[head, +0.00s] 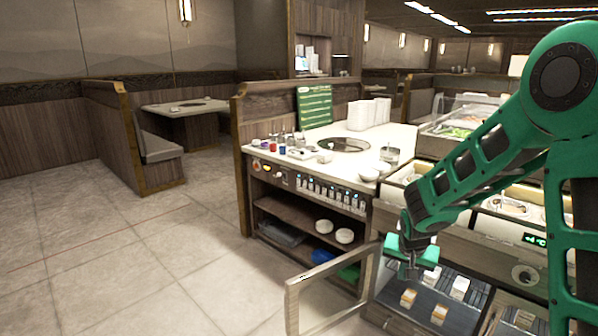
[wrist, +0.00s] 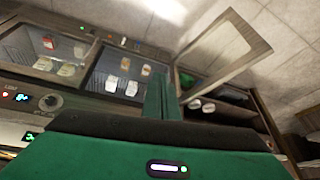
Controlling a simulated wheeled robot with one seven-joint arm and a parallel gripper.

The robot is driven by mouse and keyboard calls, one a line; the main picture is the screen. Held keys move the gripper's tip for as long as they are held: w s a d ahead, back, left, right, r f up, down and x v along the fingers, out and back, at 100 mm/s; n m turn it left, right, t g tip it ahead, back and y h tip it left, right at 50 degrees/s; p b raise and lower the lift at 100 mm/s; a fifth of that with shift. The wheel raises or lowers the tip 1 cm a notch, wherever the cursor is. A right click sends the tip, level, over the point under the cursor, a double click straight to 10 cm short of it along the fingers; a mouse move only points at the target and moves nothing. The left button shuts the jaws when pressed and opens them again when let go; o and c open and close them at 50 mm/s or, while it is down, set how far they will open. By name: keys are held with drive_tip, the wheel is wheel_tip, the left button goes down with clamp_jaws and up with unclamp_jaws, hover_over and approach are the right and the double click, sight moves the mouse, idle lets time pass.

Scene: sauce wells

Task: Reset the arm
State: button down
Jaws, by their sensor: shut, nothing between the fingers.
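My green arm reaches in from the right in the head view and bends down at the wrist. My gripper (head: 411,271) hangs in front of the counter, above the open lower cabinet (head: 385,300). In the wrist view my gripper (wrist: 163,80) has its fingers together with nothing between them. Small cartons (head: 409,297) sit inside the cabinet below and behind my gripper. The cabinet's framed door (head: 292,305) stands open to the left of my gripper.
The counter (head: 300,165) holds small sauce containers, bowls and a round well (head: 343,145). A booth table (head: 185,107) stands farther back. The tiled floor (head: 120,250) at left is clear.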

drive_tip(key=s+d+r+g, duration=0.1)
drive_tip(key=s+d+r, duration=0.4)
drive_tip(key=s, duration=0.3)
drive_tip(key=s+d+r+g, duration=0.1)
drive_tip(key=s+d+r, duration=0.3)
drive_tip(key=s+d, duration=0.3)
drive_tip(key=s+r+g+y, duration=0.2)
drive_tip(key=s+r, duration=0.2)
drive_tip(key=s, duration=1.9)
drive_tip(key=shift+a+m+g, duration=0.3)
drive_tip(key=shift+a+m, duration=0.1)
drive_tip(key=shift+a, duration=0.05)
